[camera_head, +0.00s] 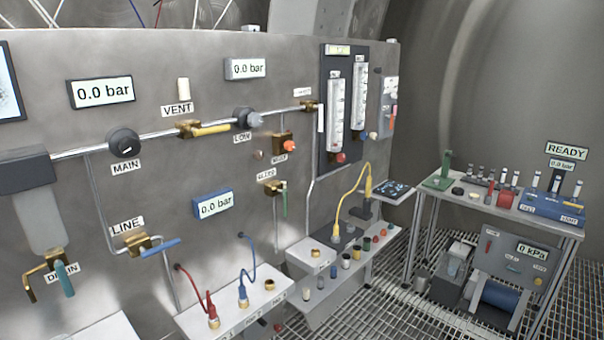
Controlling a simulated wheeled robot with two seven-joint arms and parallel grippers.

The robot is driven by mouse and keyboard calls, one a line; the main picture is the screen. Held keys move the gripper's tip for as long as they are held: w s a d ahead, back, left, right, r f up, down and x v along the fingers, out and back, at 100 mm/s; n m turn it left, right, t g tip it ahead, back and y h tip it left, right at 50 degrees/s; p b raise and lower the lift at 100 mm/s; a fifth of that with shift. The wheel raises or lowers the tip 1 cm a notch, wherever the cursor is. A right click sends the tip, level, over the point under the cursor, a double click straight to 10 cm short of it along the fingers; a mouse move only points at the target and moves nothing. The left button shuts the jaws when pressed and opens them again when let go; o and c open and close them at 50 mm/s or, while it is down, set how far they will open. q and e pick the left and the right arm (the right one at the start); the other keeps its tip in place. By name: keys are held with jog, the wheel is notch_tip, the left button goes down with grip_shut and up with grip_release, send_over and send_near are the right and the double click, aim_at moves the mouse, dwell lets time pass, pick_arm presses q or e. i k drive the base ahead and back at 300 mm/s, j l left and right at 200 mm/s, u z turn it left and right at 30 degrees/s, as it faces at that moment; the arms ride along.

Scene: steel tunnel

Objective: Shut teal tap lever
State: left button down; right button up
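The teal tap lever (65,279) is at the lower left of the head view. It hangs nearly straight down from a brass tap (53,257) beneath a grey bowl (38,218), beside the label DRAIN (67,269). The brass spout bends to the left and down. Nothing touches the lever. Neither of my grippers shows in this view.
The steel panel (130,220) carries other levers: a blue one (158,248) at LINE, a yellow one (211,129) at VENT and a green one (285,203) further right. A white ledge with red and blue hoses (235,306) juts out below. Grating floor lies right.

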aim_at(59, 267)
jog(key=u, duration=1.1)
